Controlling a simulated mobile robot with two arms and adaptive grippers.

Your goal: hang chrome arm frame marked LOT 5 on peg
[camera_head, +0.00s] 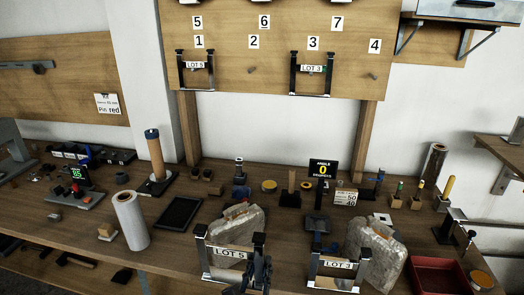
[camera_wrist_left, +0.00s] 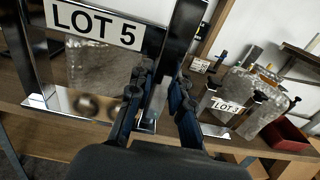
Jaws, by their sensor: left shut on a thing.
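A chrome arm frame marked LOT 5 (camera_head: 229,253) stands upright at the front of the bench. It fills the left of the left wrist view (camera_wrist_left: 98,22). My left gripper (camera_head: 258,250) is shut on its right-hand post, and its fingers also show in the left wrist view (camera_wrist_left: 160,95). Another LOT 5 frame (camera_head: 183,75) hangs on the board (camera_head: 225,85) under label 1, and a LOT 3 frame (camera_head: 295,72) hangs under label 3. Bare pegs show under label 2 (camera_head: 252,70) and label 4 (camera_head: 373,76). My right gripper is out of view.
A second LOT 3 frame (camera_head: 313,270) stands to the right on the bench, in front of a wrapped grey block (camera_head: 385,250). Another grey block (camera_head: 240,222) is behind the held frame. A white roll (camera_head: 131,220), black tray (camera_head: 179,213) and red bin (camera_head: 438,277) surround the area.

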